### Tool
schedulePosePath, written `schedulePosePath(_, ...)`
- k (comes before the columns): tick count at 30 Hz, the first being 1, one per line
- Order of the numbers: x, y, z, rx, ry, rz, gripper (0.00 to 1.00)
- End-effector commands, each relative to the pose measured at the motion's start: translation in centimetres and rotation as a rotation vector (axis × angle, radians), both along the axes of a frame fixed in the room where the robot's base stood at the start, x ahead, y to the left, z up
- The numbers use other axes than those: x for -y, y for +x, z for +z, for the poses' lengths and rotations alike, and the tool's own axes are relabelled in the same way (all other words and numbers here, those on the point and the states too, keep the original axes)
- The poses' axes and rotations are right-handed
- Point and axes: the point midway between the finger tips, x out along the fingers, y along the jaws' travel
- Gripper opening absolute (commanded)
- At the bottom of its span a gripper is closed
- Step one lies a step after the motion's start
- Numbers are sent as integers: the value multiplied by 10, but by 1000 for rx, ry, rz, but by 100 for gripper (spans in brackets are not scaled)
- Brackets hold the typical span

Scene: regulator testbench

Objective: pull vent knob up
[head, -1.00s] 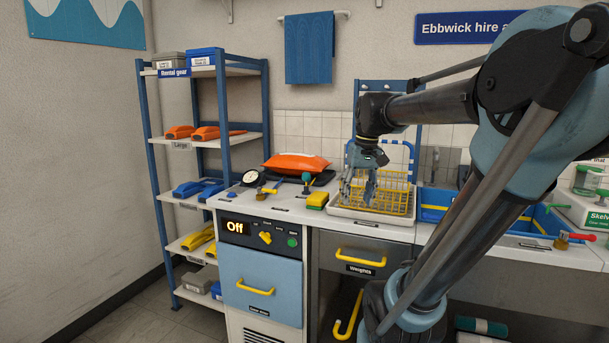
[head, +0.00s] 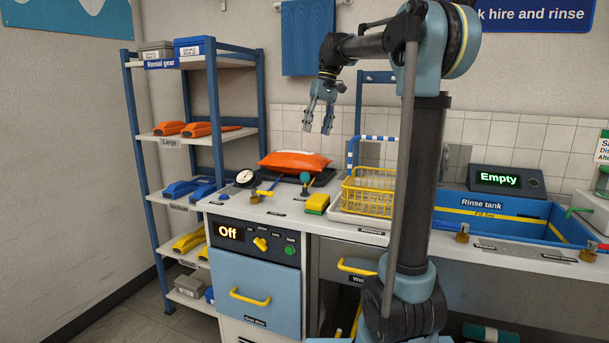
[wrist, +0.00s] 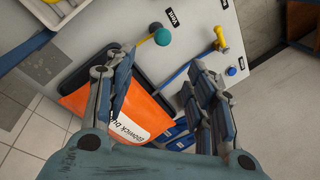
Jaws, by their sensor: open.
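The vent knob looks to be the round teal knob (head: 305,178) on the counter, in front of the orange bag (head: 295,163). In the wrist view the teal knob (wrist: 162,37) shows beyond my fingertips, with a yellow piece at its side and a small black label near it. I cannot tell whether it is up or down. My gripper (head: 319,131) is open and empty, pointing down, well above the counter and the bag. In the wrist view my gripper's fingers (wrist: 158,72) are spread wide, with the orange bag (wrist: 122,112) showing between them.
A dial gauge (head: 246,178) and a yellow-handled valve (head: 265,193) lie left of the knob. A blue rinse tank (head: 482,216) stands further right. The air around my gripper is clear.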

Motion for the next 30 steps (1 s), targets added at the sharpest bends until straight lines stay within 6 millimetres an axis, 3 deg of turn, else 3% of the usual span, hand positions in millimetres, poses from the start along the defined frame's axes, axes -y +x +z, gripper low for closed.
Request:
schedulePosePath(5, -11, -3, -16, -1, 1, 10, 50)
schedulePosePath(30, -43, -17, -152, 0, 0, 17, 50)
